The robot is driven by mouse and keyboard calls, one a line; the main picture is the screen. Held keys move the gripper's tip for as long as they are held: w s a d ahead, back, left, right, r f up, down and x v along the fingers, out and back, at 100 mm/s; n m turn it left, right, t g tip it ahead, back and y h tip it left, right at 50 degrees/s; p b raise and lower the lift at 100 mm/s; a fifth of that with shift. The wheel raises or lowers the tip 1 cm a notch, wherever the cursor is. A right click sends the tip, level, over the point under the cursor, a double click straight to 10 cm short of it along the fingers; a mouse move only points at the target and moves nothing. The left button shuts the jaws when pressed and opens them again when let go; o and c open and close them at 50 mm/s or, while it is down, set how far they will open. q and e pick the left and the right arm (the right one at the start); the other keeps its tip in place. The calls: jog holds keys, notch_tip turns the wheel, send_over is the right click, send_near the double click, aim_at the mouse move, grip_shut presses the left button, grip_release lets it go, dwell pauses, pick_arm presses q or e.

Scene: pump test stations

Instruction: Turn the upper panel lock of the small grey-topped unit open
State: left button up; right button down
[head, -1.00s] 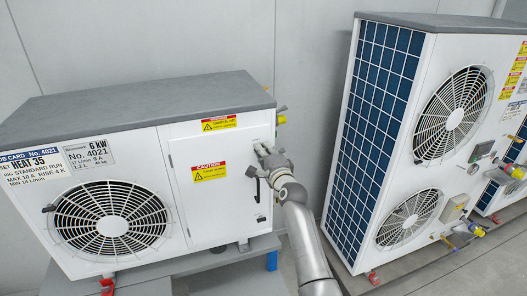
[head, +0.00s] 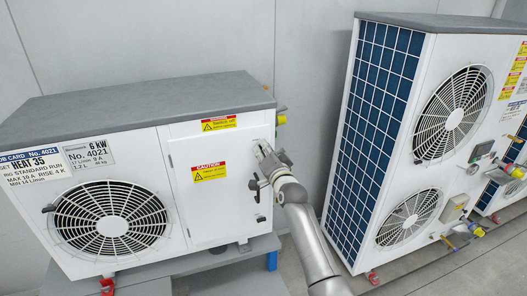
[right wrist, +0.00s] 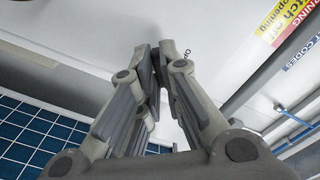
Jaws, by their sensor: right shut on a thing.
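The small grey-topped unit (head: 120,106) stands at the left of the head view, with a white side panel (head: 208,222) at its right front. My right gripper (head: 261,151) is at the upper right edge of this panel. In the right wrist view its two fingers (right wrist: 160,58) are closed together at the tips on a small dark piece, which I take as the upper panel lock (right wrist: 157,66). The fingers hide most of the lock, so its turn angle cannot be told. Printed letters "OP" show beside the fingertips. My left gripper is not in view.
A dark handle (head: 257,191) shows on the panel below my gripper. A yellow-capped fitting (head: 281,119) sticks out from the unit's right side. A tall two-fan unit (head: 425,120) stands to the right, with a gap of floor between them.

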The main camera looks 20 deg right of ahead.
jog(key=n, duration=0.8)
jog(key=shift+n, duration=0.7)
jog(key=c, duration=1.6)
grip_release()
jog(key=s, duration=1.2)
jog(key=shift+d, duration=0.2)
jog(key=shift+f, duration=0.15)
